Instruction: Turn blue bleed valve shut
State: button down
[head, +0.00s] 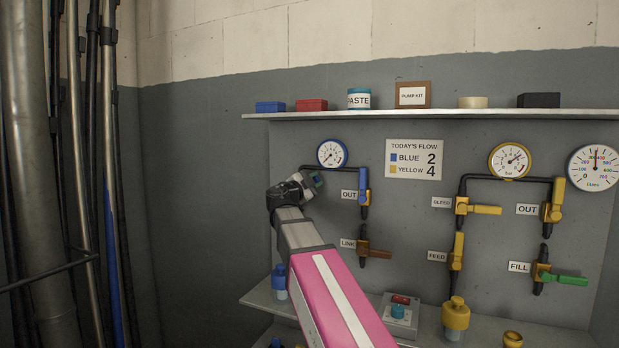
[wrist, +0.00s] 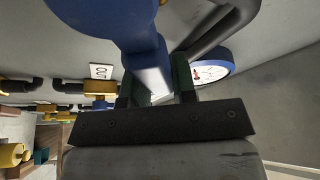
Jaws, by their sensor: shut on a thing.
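In the wrist view, a blue valve handle (wrist: 148,55) runs down between the two dark fingers of my gripper (wrist: 156,88), which is shut on it. A larger rounded blue part is at the top left of that view. In the head view, my gripper (head: 314,181) is at the left of the panel, below the blue-rimmed gauge (head: 332,153). It hides the blue bleed valve and its label there, so the handle's angle cannot be read in that view.
Right of my gripper are the blue OUT valve (head: 364,190), handle upright, and the brown LINK valve (head: 372,252). The yellow BLEED valve (head: 475,208) is farther right. A shelf (head: 430,115) with boxes runs above. A sign (head: 413,159) reads BLUE 2, YELLOW 4.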

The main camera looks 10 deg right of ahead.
jog(key=f+m, duration=0.1)
jog(key=m+g, duration=0.1)
jog(key=d+f+m, duration=0.1)
jog(key=shift+s+f+m+g+y, duration=0.3)
jog(key=shift+s+m, duration=0.1)
jog(key=shift+s+d+f+m+g+y, duration=0.1)
jog(key=shift+f+m+g+y, duration=0.3)
jog(key=shift+f+m, duration=1.1)
jog(key=shift+r, duration=0.2)
jog(key=c, duration=0.9)
grip_release()
jog(key=v, duration=1)
jog(key=shift+s+a+r, duration=0.1)
jog(key=shift+s+a, duration=0.1)
jog(key=shift+a, duration=0.15)
